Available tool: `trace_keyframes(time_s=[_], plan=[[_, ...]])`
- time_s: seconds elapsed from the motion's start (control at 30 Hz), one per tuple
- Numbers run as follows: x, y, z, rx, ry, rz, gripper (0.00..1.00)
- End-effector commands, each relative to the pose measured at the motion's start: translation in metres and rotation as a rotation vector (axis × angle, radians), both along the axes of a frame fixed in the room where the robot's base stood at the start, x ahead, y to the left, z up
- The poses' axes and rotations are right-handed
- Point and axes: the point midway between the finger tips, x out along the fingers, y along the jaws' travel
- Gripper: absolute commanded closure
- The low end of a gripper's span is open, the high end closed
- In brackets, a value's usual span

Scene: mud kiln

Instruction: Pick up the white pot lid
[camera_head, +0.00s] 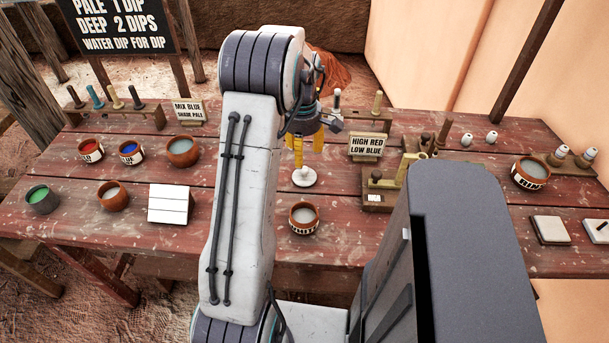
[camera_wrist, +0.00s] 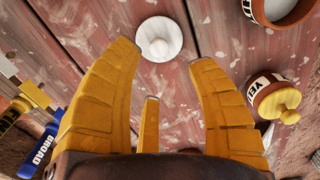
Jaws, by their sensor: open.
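The white pot lid (camera_head: 304,178) is a round disc with a knob on top. It lies flat, knob up, on the red plank table, right below my gripper in the head view. In the wrist view the lid (camera_wrist: 159,40) is just beyond the fingertips, near the top centre. My gripper (camera_head: 308,150) has yellow fingers pointing down. In the wrist view the gripper (camera_wrist: 165,62) is open, with nothing between its fingers. The lid is apart from the fingers. An open pot (camera_head: 303,218) with pale grey contents stands in front of the lid.
In the wrist view, a labelled pot with a yellow lid (camera_wrist: 272,97) is close by the right finger. A "HIGH RED LOW BLUE" sign (camera_head: 368,147) and a wooden holder (camera_head: 378,195) stand right of the lid. A white tile block (camera_head: 170,204) lies left.

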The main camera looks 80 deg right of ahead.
Motion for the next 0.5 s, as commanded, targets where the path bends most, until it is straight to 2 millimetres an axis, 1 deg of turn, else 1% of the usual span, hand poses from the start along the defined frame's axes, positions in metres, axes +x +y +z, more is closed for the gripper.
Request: trace_keyframes(time_s=[0.1, 0.2, 0.37, 0.5], plan=[[0.0002, 0.001, 0.0001, 0.003, 0.001, 0.164, 0.48], [0.0002, 0.0013, 0.0, 0.004, 0.0, 0.267, 0.48], [0.0002, 0.0015, -0.001, 0.005, 0.0, 0.363, 0.48], [0.0001, 0.0018, -0.0089, 0.007, 0.0, 0.389, 0.48]])
